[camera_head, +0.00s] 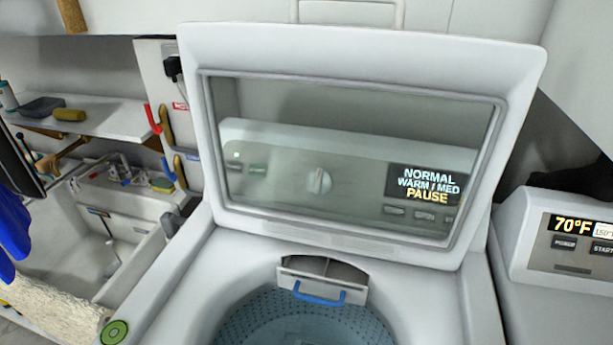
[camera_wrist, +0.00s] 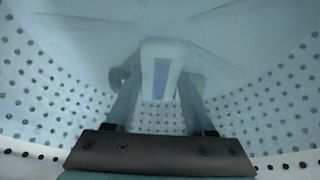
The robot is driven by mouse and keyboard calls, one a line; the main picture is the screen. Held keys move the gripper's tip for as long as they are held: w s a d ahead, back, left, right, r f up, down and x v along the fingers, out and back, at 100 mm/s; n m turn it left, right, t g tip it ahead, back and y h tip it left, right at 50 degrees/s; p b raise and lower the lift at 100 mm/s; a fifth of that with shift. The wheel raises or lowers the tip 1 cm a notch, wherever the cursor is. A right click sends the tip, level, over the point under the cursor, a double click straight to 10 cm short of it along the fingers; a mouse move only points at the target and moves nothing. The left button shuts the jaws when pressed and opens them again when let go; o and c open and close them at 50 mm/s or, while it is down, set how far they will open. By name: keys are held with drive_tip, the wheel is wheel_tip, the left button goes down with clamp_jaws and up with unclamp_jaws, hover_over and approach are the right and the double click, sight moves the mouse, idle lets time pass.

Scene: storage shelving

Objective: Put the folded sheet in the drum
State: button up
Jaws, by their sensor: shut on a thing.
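The washer drum (camera_head: 300,322) shows at the bottom of the head view, a perforated bluish tub under an open lid. Its perforated wall (camera_wrist: 55,95) surrounds my gripper (camera_wrist: 160,84) in the wrist view, so my gripper is inside the drum. The two fingers stand apart, shut on a pale, block-like thing that seems to be the folded sheet (camera_wrist: 162,52). It has a blue strip on its near face. Haze and the blue tint blur its outline, and how close it is to the drum floor is unclear. My gripper does not show in the head view.
The raised lid (camera_head: 360,55) has a clear window, with the control panel (camera_head: 280,165) behind it reading PAUSE. A dispenser with a blue handle (camera_head: 318,298) sits at the drum's back rim. A second machine (camera_head: 560,240) stands right; a sink (camera_head: 110,240) and shelf (camera_head: 95,118) are left.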

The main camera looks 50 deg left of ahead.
drive_tip(key=o, duration=1.3)
drive_tip(key=shift+r, duration=0.1)
drive_tip(key=shift+r+p, duration=0.6)
drive_tip(key=shift+r, duration=0.05)
drive_tip(key=p+v, duration=0.2)
drive_tip(key=v, duration=0.9)
drive_tip(key=w+r+m+t+y, duration=0.2)
drive_tip(key=w+r+t, duration=0.3)
drive_tip(key=w+r, duration=0.85)
drive_tip(key=w+d+r+m+t, duration=0.1)
drive_tip(key=w+d+r+t, duration=0.2)
drive_tip(key=r, duration=0.7)
drive_tip(key=w+d+r+t, duration=0.3)
drive_tip(key=r, duration=0.8)
drive_tip(key=d+r+m+t, duration=0.1)
drive_tip(key=d+r+t, duration=0.35)
drive_tip(key=r, duration=0.85)
drive_tip(key=s+d+r+m+t+h, duration=0.1)
drive_tip(key=s+d+r+t, duration=0.3)
drive_tip(key=r, duration=0.7)
drive_tip(key=s+d+r+m+t+h, duration=0.1)
drive_tip(key=s+d+r+t+h, duration=0.2)
drive_tip(key=s+d+r, duration=0.5)
wheel_tip(320, 180, up, 4)
drive_tip(key=shift+s+f+t, duration=0.1)
drive_tip(key=shift+s+t, duration=0.3)
drive_tip(key=shift+t, duration=0.05)
